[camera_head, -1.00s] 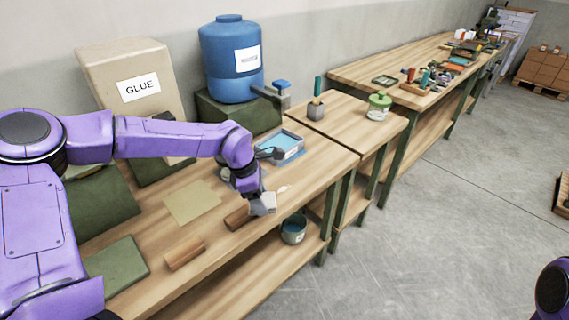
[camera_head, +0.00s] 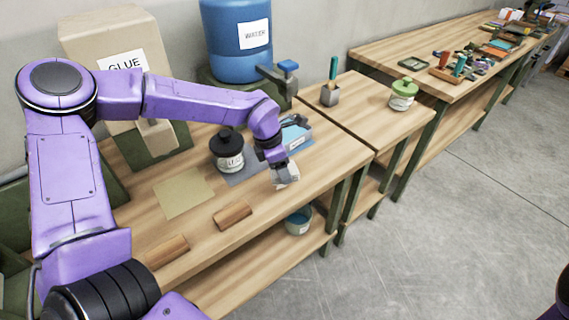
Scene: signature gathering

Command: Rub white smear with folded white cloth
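My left arm reaches in from the left over the workbench (camera_head: 330,150). My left gripper (camera_head: 279,167) points down and is shut on the folded white cloth (camera_head: 287,177), which is at the bench top near its front edge. The fingertips are small and partly merge with the cloth. The white smear cannot be made out clearly; the cloth and gripper appear to cover its place. My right gripper is not in view; only a bit of my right arm shows at the lower right corner.
A black-lidded jar (camera_head: 228,150) on a grey-blue sheet and a blue tray (camera_head: 296,134) stand close behind the gripper. Two wooden blocks (camera_head: 232,215) (camera_head: 165,252) and a tan sheet (camera_head: 184,193) lie to the left. A teal-lined bowl (camera_head: 299,221) is on the lower shelf.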

